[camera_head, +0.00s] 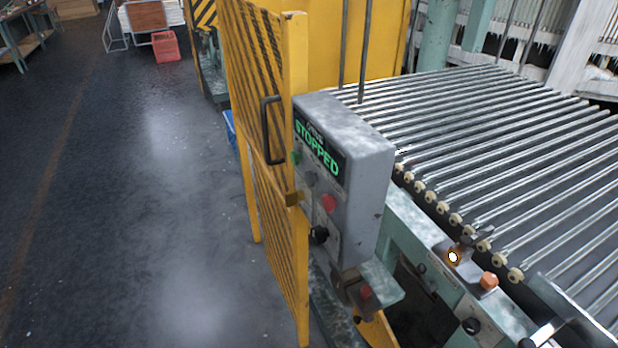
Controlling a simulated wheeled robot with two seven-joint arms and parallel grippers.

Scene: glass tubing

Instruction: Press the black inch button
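A grey control box (362,150) stands beside the roller conveyor. Its dark display (318,152) reads STOPPED in green letters, with a smaller line above that I cannot read surely. Below the display are a green button (297,157), a grey button (311,179) and a red button (328,203). A black knob or button (320,234) sticks out lowest on this face. A label plate beside it is too small to read, so I cannot tell whether it is the inch button. Neither of my grippers shows.
A yellow mesh gate (247,100) with a black handle (268,130) stands left of the box. The roller conveyor (500,130) fills the right. The floor (150,200) at left is clear.

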